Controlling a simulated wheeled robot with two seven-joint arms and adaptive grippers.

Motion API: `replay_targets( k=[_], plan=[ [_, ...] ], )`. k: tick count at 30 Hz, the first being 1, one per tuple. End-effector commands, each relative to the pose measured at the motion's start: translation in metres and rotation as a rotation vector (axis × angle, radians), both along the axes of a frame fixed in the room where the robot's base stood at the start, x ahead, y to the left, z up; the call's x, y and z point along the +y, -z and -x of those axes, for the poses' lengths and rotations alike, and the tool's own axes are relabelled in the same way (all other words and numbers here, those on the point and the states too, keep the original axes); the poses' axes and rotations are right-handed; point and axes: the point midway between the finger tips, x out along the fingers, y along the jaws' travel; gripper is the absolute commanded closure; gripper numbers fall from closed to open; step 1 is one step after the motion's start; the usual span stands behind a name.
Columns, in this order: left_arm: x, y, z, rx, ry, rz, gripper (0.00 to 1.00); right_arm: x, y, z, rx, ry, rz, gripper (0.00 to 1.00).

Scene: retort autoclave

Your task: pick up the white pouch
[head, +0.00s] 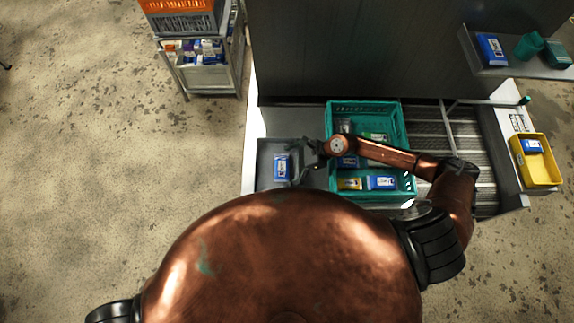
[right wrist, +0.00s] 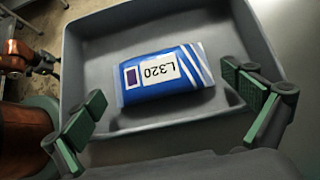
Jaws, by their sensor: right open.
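No all-white pouch shows. A blue pouch with white stripes and a white label reading L320 lies flat in a grey tray (head: 265,152); this pouch (head: 281,167) is left of the green crate in the head view. The pouch (right wrist: 165,78) also shows whole in the right wrist view, inside the tray (right wrist: 95,28). My right gripper (head: 297,164) is at the tray's right side. In the right wrist view my right gripper (right wrist: 163,88) is open and empty, its green-padded fingers wide apart on either side of the pouch. My left gripper cannot be made out.
A green crate (head: 411,186) with several pouches stands under my right forearm. A yellow bin (head: 543,172) with a blue pouch is at the right. A shelf (head: 498,70) holds a blue pack and green items. A cart (head: 208,76) stands at the upper left. The left floor is clear.

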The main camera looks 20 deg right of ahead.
Motion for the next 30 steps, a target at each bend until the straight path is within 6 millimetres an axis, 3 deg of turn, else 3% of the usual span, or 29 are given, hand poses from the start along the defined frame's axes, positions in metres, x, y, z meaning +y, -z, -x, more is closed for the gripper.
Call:
replay_targets(
  k=[5,21,30],
  plan=[
    [0.000,-0.002,0.000,0.000,0.000,0.000,0.36,-0.005,-0.007,0.001,0.000,0.001,0.001,0.00],
    [0.000,0.016,0.002,0.003,0.000,0.000,0.36,-0.073,-0.077,0.021,0.000,0.001,0.002,0.00],
    [0.000,0.017,0.002,0.003,0.000,0.000,0.36,-0.082,-0.088,0.023,-0.001,-0.001,0.000,0.00]
  ],
)
